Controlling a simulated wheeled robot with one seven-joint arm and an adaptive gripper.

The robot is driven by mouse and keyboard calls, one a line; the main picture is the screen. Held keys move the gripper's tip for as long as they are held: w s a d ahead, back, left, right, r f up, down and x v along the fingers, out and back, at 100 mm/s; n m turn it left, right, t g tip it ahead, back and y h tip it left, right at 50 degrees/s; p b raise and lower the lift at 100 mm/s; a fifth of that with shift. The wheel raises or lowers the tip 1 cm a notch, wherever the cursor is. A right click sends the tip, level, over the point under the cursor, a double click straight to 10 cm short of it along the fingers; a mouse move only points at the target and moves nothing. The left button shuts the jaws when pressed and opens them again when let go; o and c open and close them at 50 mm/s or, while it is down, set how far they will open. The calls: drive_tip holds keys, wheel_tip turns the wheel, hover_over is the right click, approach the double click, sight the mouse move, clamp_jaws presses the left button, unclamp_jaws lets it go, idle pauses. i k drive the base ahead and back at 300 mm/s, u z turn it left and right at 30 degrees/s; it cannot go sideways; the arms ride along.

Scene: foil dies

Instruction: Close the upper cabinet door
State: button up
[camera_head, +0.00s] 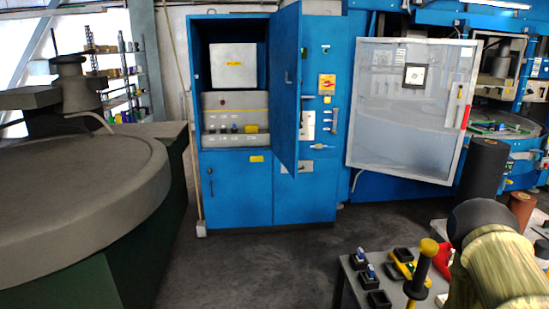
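The blue cabinet (237,190) stands at the centre left against the wall. Its upper door (285,95) is swung open, roughly square to the cabinet front. The door hangs on the right side of the upper compartment, and its free edge points toward me. A small dark handle shows on the door's face. Inside the open compartment are a pale box (233,68) and a grey control panel (222,112) with knobs and a yellow label. The lower door (236,195) looks closed.
A large round grey machine (80,185) fills the left side. A framed transparent panel (405,115) stands open right of the cabinet. A small table (348,290) with tools is at the lower right. Dark floor (255,265) before the cabinet is clear.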

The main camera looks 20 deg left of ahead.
sight(286, 23)
drive_tip(key=u, duration=0.3)
drive_tip(key=k, duration=0.45)
drive_tip(key=u, duration=0.35)
drive_tip(key=i, duration=2.3)
drive_tip(key=z, duration=0.05)
